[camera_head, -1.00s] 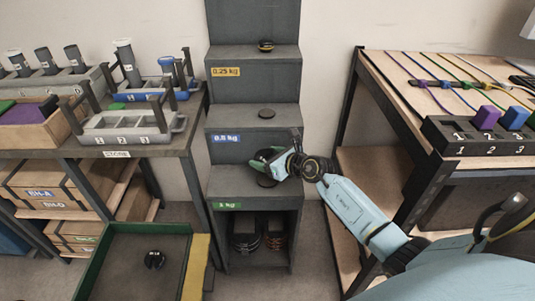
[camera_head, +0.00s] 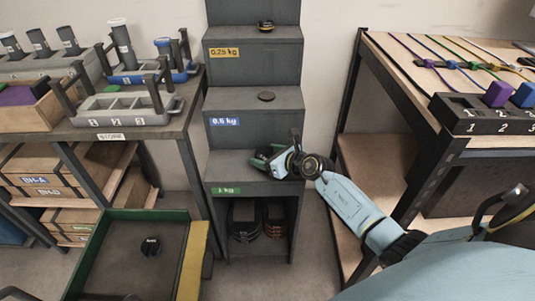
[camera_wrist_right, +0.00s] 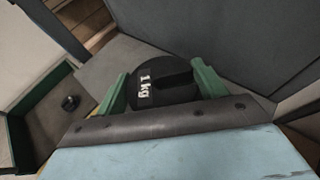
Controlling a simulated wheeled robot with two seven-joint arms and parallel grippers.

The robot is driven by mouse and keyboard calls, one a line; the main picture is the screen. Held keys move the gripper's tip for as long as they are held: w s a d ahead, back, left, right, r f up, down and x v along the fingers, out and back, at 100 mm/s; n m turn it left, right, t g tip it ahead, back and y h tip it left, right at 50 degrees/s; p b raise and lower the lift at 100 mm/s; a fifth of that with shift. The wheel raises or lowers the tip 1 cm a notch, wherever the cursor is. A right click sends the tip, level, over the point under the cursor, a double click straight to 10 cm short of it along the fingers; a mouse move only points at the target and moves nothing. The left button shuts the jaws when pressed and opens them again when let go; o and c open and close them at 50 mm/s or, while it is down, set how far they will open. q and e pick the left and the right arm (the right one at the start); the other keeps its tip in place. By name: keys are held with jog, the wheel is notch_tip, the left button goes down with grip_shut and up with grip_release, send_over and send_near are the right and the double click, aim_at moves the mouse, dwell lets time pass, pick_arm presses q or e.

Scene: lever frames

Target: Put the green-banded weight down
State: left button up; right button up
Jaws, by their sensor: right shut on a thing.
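The weight (camera_wrist_right: 165,88) is a dark disc marked "1 kg" with a slot, seen in the right wrist view between the two green fingers of my right gripper (camera_wrist_right: 160,85). No green band can be made out on it. In the head view my right gripper (camera_head: 268,158) is shut on it, low over the step (camera_head: 225,167) with the green "1 kg" label (camera_head: 226,190). The gripper mostly hides the weight there. I cannot tell whether the weight touches the step. My left gripper is not in view.
The 0.5 kg step above holds a thin dark disc (camera_head: 266,96); the 0.25 kg step holds a small dark weight (camera_head: 265,26). A green-rimmed tray (camera_head: 135,214) at lower left holds a black weight (camera_head: 151,246). Benches stand on both sides.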

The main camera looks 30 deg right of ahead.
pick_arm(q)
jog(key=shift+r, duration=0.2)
pick_arm(e)
jog(key=shift+w+r, duration=0.1)
jog(key=shift+r, duration=0.1)
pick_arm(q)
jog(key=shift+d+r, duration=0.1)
pick_arm(e)
jog(key=shift+f, duration=0.15)
jog(key=o, duration=1.8)
jog(key=shift+f, duration=0.2)
jog(key=shift+c, duration=0.2)
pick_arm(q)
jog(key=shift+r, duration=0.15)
pick_arm(e)
jog(key=shift+r, duration=0.15)
